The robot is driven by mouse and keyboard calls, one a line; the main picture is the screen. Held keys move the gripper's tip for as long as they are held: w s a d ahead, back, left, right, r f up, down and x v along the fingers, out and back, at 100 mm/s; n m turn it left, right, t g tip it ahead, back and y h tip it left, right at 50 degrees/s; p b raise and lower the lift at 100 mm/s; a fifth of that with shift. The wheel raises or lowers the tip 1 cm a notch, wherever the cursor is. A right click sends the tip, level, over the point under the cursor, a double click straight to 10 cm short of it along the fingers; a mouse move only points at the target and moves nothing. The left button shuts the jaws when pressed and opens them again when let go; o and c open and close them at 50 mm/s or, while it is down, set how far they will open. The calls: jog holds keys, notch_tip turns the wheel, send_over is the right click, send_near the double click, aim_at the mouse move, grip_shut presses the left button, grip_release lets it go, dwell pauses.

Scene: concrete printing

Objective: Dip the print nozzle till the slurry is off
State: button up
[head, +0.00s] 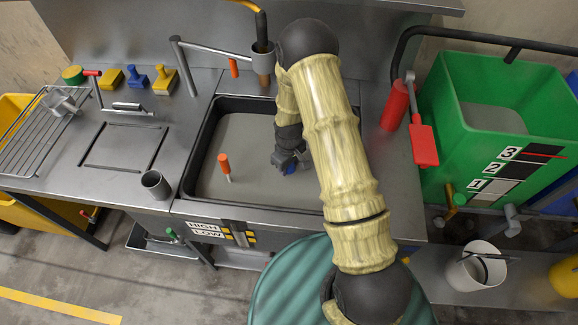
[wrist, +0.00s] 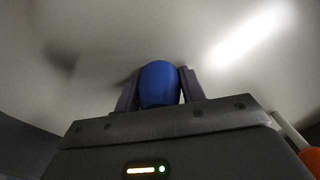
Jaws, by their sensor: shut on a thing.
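My gripper (head: 291,163) is low over the right part of the sink basin (head: 197,135), which holds flat grey liquid (head: 245,140). In the wrist view my gripper (wrist: 160,92) is shut on a rounded blue piece (wrist: 159,82), apparently the print nozzle. Only a small bit of the blue piece (head: 289,169) shows in the head view. Its lower end is hidden, so I cannot tell how deep it sits or whether slurry clings to it. Grey liquid fills the wrist view behind the fingers.
An orange-topped float (head: 224,163) stands in the basin left of my gripper. A faucet (head: 263,60) rises at the back rim. A grey cup (head: 155,184) stands on the left counter. A red paddle (head: 423,142) and green tank (head: 450,100) are at the right.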

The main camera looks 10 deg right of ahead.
jog(key=shift+s+d, duration=0.3)
jog(key=shift+d, duration=0.65)
jog(key=shift+a, duration=0.1)
jog(key=shift+w+a, duration=0.3)
jog(key=shift+a, duration=0.55)
jog(key=shift+s+d, duration=0.3)
jog(key=shift+d, duration=0.65)
jog(key=shift+a, duration=0.1)
jog(key=shift+w+a, duration=0.3)
jog(key=shift+a, duration=0.55)
dwell(0.4)
jog(key=shift+s+d, duration=0.3)
jog(key=shift+d, duration=0.65)
